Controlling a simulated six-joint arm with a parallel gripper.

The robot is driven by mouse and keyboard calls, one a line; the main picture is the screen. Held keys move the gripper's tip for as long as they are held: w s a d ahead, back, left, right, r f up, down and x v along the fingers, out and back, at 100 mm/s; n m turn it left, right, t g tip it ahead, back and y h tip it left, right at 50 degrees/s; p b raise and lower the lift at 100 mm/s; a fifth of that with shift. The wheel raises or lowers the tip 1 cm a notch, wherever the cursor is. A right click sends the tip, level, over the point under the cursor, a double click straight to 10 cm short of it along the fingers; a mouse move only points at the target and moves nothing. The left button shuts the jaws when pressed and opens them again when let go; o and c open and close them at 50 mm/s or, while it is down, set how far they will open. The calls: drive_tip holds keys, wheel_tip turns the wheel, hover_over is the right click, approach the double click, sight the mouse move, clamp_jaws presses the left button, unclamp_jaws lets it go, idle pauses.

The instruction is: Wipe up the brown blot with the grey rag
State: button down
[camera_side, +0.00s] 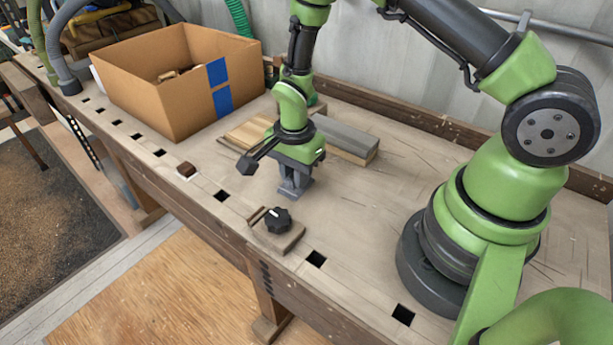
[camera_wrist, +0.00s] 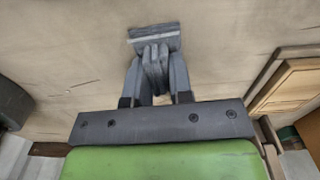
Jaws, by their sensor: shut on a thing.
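My gripper (camera_side: 295,180) points down at the middle of the workbench and is shut on the grey rag (camera_side: 293,193). In the wrist view, my gripper (camera_wrist: 154,80) pinches the bunched middle of the rag (camera_wrist: 155,38), and its flat edge spreads out beyond the fingertips. The rag's lower edge is at or very close to the bench top; I cannot tell if it touches.
Wooden boards (camera_side: 247,133) and a grey board (camera_side: 346,140) lie behind my gripper. A cardboard box (camera_side: 165,105) with blue tape stands at back left.

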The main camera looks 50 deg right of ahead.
sight(271, 172)
drive_tip(key=shift+w, duration=3.1)
drive_tip(key=shift+w+r, duration=0.15)
drive_tip(key=shift+w, duration=0.05)
wheel_tip(271, 172, up, 8)
drive_tip(key=shift+s, duration=0.1)
